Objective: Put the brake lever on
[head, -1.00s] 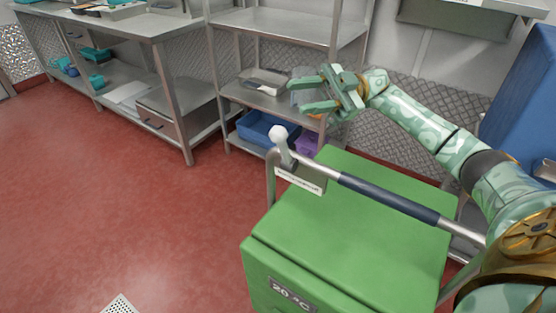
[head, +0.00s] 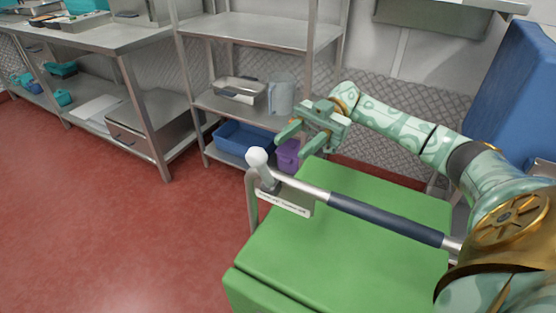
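A short lever with a white ball knob (head: 257,157), which looks like the brake lever, stands at the left end of the push bar on a green cart (head: 350,215). A white label plate (head: 284,204) hangs beside its base. My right gripper (head: 295,142) is above the far left part of the cart, just right of and beyond the knob. Its two fingers are apart and empty, pointing left and down, not touching the lever. My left gripper is not in view.
The push bar (head: 385,218) with its dark blue grip crosses above the cart lid. A metal shelf rack (head: 262,30) with a blue bin (head: 243,138) and a purple container (head: 289,156) stands behind. Red floor (head: 120,230) is free on the left.

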